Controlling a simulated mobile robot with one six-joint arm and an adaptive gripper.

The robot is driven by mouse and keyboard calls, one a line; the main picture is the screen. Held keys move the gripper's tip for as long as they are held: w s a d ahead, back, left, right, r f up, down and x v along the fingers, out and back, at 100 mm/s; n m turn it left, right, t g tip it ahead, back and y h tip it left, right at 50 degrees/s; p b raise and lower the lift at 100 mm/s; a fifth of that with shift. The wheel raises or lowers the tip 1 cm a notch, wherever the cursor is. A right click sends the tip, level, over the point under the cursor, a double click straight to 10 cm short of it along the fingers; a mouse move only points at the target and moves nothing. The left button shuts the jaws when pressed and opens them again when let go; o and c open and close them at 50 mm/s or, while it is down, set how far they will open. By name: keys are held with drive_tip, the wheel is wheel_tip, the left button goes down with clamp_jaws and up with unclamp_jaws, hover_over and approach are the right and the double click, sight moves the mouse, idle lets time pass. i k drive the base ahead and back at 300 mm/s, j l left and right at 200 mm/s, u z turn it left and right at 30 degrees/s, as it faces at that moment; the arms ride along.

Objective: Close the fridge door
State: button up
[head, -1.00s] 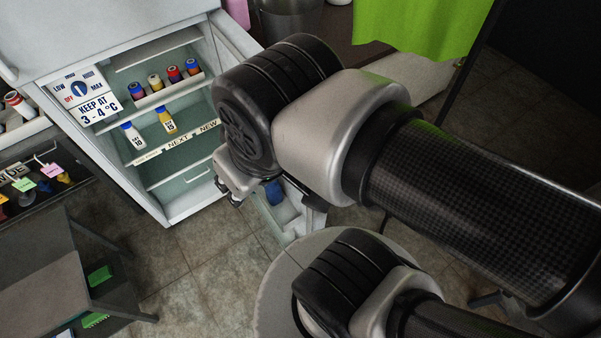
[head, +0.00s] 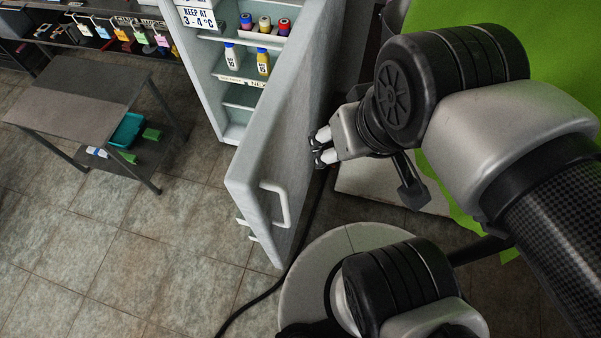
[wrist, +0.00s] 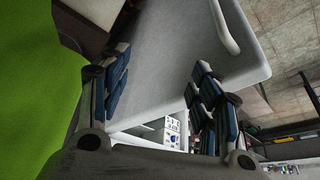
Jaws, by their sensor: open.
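The fridge door (head: 285,130) stands ajar in the head view, swung out toward me, with its outer face and white handle (head: 279,204) to the right. The fridge (head: 207,85) behind it shows open shelves with small bottles. My gripper (head: 318,147) is just right of the door's outer face, its fingertips pointing left at it. I cannot tell whether they touch it. In the wrist view the door's outer face (wrist: 165,60) fills the middle, between and beyond my open gripper (wrist: 158,90). Nothing is held between the fingers.
A grey table (head: 85,95) with a teal tray (head: 128,130) on its lower shelf stands at left. A green curtain (head: 480,50) hangs at right. A dark cable (head: 262,300) lies on the tiled floor. The floor left of the door is clear.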

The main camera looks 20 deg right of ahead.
sight(269, 175)
drive_tip(key=k, duration=0.4)
drive_tip(key=i+j+u, duration=0.2)
drive_tip(key=j+u, duration=0.2)
drive_tip(key=i+j+z, duration=0.1)
drive_tip(key=j, duration=0.6)
drive_tip(key=j+z, duration=0.1)
drive_tip(key=z, duration=0.15)
drive_tip(key=j, duration=0.25)
drive_tip(key=k, duration=0.05)
